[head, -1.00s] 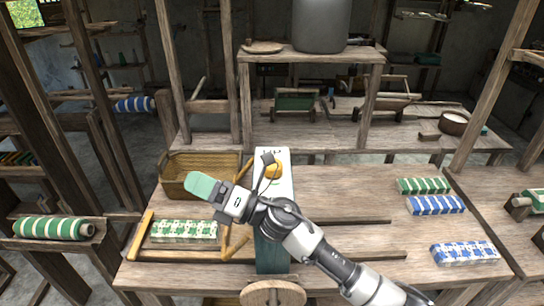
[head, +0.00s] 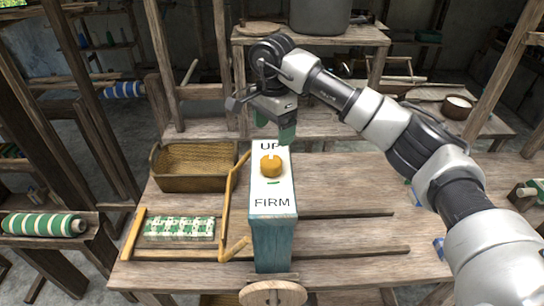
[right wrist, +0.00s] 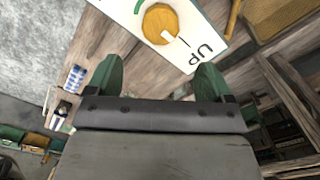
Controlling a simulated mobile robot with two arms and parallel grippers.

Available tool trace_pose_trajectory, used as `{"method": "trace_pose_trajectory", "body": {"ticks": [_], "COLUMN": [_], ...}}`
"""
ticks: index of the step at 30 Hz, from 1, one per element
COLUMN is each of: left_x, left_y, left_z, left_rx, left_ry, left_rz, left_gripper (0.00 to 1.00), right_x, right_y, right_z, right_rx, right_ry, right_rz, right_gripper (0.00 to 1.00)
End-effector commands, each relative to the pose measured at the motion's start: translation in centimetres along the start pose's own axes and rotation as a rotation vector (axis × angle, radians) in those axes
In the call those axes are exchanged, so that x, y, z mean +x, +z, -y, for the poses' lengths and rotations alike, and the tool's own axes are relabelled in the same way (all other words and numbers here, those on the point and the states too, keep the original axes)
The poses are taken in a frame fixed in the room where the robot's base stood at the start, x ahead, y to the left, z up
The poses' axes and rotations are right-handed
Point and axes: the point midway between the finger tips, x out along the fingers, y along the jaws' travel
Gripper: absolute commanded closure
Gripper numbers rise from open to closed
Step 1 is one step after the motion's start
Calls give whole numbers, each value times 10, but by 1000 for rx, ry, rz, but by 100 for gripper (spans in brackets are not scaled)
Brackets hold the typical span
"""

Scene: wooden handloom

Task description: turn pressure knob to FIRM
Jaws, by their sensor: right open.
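The pressure knob (head: 271,166) is a round orange-yellow knob on a white panel (head: 286,190) atop a teal post (head: 272,245). The panel reads UP at its far end and FIRM at its near end. The knob's white pointer line faces UP, and it also shows on the knob in the right wrist view (right wrist: 158,20). My right gripper (head: 276,130) is open and empty, its green fingers pointing down above the far end of the panel, apart from the knob. In the right wrist view, the knob lies ahead of the gap between the fingers (right wrist: 160,78). My left gripper is out of view.
A wicker basket (head: 195,182) and green-white patterned cloth (head: 180,228) lie left of the post. Wooden rods (head: 228,205) stand close to the panel's left side. A wooden wheel (head: 273,294) sits below the post. The tabletop right of the panel is mostly clear.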

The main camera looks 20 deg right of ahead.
Motion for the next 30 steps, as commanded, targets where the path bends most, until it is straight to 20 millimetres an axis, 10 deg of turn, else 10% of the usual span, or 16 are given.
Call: {"method": "trace_pose_trajectory", "body": {"ticks": [15,30], "left_x": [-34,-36], "left_y": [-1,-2], "left_z": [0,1], "left_rx": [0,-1], "left_ry": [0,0], "left_rz": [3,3], "left_gripper": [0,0], "right_x": [86,99], "right_y": [2,2], "right_z": [0,0], "right_rx": [1,-1], "right_ry": [1,-2], "right_rz": [6,6], "right_gripper": [18,27]}}
